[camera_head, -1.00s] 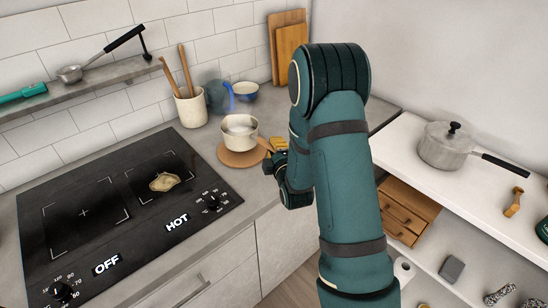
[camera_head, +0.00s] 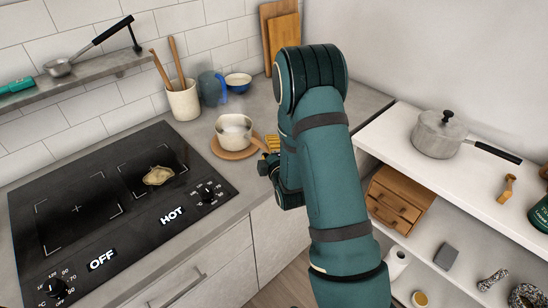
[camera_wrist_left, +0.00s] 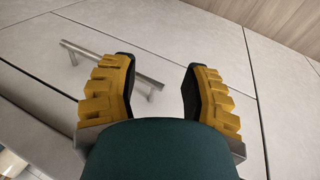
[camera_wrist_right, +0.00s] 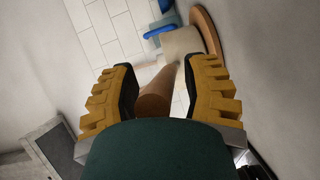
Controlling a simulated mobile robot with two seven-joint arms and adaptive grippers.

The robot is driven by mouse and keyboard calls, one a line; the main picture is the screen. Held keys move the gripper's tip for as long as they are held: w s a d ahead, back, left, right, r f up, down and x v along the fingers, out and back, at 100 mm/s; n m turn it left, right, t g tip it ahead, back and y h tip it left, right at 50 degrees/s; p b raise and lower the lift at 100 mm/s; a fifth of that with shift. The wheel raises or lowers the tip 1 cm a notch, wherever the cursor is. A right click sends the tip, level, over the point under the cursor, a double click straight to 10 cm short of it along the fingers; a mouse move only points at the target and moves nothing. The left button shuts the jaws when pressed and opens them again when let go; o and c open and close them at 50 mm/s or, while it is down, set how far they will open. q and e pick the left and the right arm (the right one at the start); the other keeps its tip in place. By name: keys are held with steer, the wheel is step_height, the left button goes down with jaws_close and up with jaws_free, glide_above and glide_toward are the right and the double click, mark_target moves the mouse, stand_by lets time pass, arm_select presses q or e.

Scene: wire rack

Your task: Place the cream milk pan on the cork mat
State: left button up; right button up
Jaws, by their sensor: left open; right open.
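The cream milk pan (camera_head: 234,131) stands upright on the round cork mat (camera_head: 235,154) on the counter, right of the hob. Its wooden handle points right, towards my right gripper (camera_head: 269,153), which is open. In the right wrist view the handle (camera_wrist_right: 155,98) lies between the open fingers; contact cannot be told. The pan body (camera_wrist_right: 182,42) and mat rim (camera_wrist_right: 207,32) show beyond. My left gripper (camera_wrist_left: 158,82) is open and empty in front of pale cabinet fronts. It is outside the head view.
The hob (camera_head: 80,215) holds a brownish item (camera_head: 158,176). A utensil crock (camera_head: 184,102), a blue jug (camera_head: 211,88) and a bowl (camera_head: 238,82) stand behind the mat. A grey lidded pot (camera_head: 438,137) stands on the white shelf at right. A bar handle (camera_wrist_left: 113,63) is near my left gripper.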

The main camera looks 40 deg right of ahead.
steer(key=p+v, duration=0.7)
steer(key=v, duration=0.4)
steer(key=shift+s+p, duration=0.2)
steer(key=shift+p, duration=0.1)
steer(key=shift+a, duration=0.1)
stand_by(0.3)
steer(key=a+f+m+g, duration=0.1)
steer(key=f, duration=0.1)
steer(key=a+f+m+g+y, duration=0.1)
steer(key=f+m, duration=0.1)
steer(key=f, duration=0.1)
steer(key=a+f+m+g+y, duration=0.1)
steer(key=a+f+g, duration=0.1)
steer(key=f, duration=0.1)
steer(key=shift+s, duration=0.35)
steer(key=s+a+f+m+g+y, duration=0.4)
steer(key=s+a+f+m+g, duration=0.15)
steer(key=a, duration=0.45)
steer(key=s+a+f+m+g+y, duration=0.4)
steer(key=s+a+m+g, duration=0.25)
steer(key=a, duration=0.25)
steer(key=w+a+f+n+t+b, duration=0.1)
steer(key=w+a+n+t+b, duration=0.1)
steer(key=w+b, duration=0.3)
steer(key=shift+a+b, duration=0.5)
steer(key=shift+b, duration=0.3)
